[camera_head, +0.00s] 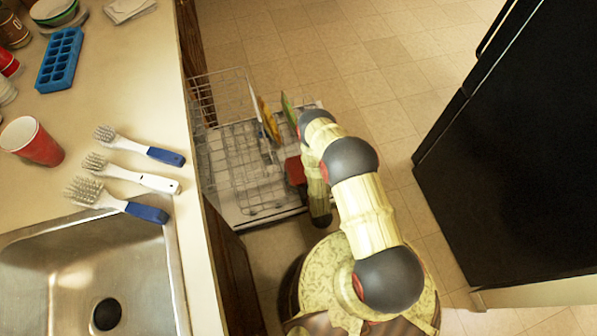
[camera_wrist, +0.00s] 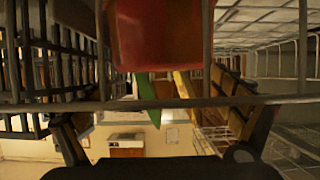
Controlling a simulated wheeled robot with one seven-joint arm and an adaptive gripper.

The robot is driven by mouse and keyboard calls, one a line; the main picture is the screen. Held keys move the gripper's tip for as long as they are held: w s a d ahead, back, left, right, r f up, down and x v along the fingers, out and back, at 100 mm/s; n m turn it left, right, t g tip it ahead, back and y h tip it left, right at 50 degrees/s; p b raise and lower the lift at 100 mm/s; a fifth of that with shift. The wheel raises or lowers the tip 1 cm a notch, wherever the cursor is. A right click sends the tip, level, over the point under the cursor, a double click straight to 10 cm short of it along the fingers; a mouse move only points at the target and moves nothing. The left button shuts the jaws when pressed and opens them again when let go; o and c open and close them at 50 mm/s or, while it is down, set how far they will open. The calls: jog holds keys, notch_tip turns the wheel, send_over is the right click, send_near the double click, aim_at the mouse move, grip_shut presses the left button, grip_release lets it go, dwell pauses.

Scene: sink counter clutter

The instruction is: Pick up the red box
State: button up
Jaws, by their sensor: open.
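The red box (camera_wrist: 158,35) shows at the top centre of the wrist view, behind thin rack wires; its upper part is cut off by the frame edge. In the head view a red patch, likely the same box (camera_head: 295,171), shows at the right side of the dishwasher rack, partly hidden by my arm. My gripper (camera_wrist: 150,110) is open in the wrist view, its dark fingers spread left and right below the box, with nothing between them. A horizontal wire crosses in front of the fingers. My gripper cannot be made out in the head view.
The pulled-out wire dishwasher rack (camera_head: 236,170) holds a yellow item (camera_head: 268,119) and a green item (camera_head: 289,112) near the box. The counter at left carries several brushes (camera_head: 130,175), a red cup (camera_head: 32,142) and a sink (camera_head: 90,275). A black fridge (camera_head: 520,150) stands right; floor between is clear.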

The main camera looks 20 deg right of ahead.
aim_at(297, 164)
jog(key=shift+a+r+b+x, duration=0.1)
jog(key=shift+b+x, duration=0.65)
jog(key=shift+x, duration=0.8)
jog(key=shift+a+r+b+x, duration=0.15)
jog(key=shift+b+x, duration=0.6)
jog(key=shift+x, duration=0.85)
jog(key=shift+c, duration=1)
jog(key=c, duration=1.1)
jog(key=shift+o, duration=0.2)
